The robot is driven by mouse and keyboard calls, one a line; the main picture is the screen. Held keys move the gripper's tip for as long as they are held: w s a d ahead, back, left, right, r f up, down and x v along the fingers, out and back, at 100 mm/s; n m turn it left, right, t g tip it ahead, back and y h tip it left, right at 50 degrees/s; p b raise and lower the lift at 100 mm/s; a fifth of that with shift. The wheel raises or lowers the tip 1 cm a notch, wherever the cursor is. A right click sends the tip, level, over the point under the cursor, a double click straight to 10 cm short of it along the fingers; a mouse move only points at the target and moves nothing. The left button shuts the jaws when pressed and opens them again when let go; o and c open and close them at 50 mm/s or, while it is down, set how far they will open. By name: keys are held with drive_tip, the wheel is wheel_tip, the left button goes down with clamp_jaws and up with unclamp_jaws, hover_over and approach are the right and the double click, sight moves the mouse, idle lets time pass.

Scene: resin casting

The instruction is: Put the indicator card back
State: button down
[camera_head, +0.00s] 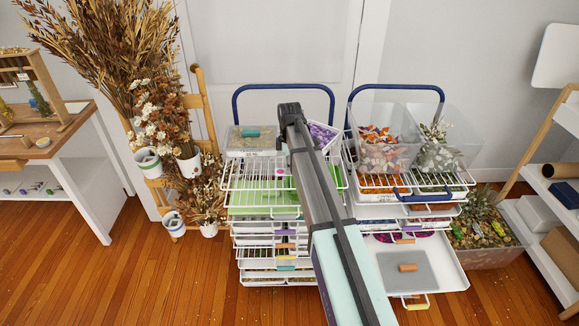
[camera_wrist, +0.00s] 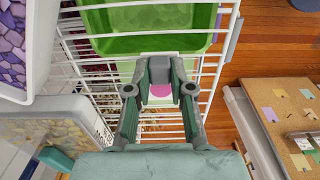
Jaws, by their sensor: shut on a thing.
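The white wire shelf (camera_wrist: 207,75) surrounds this spot. A bright green tray (camera_wrist: 150,44) lies just beyond the fingertips. In the head view my arm covers the gripper and most of this area; pale green (camera_head: 250,198) shows on the left rack.
A lidded clear box (camera_wrist: 50,130) and a bin of purple pieces (camera_wrist: 25,40) stand close on the left in the wrist view. The right rack carries clear bins (camera_head: 385,140), and a pulled-out tray (camera_head: 445,270) sticks out below. Dried flowers (camera_head: 110,50) stand at left.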

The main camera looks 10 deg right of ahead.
drive_tip(key=shift+f, duration=0.3)
drive_tip(key=shift+f, duration=0.15)
drive_tip(key=c, duration=1)
unclamp_jaws()
wheel_tip(320, 180, up, 12)
drive_tip(key=shift+r+b, duration=0.15)
drive_tip(key=shift+b, duration=0.95)
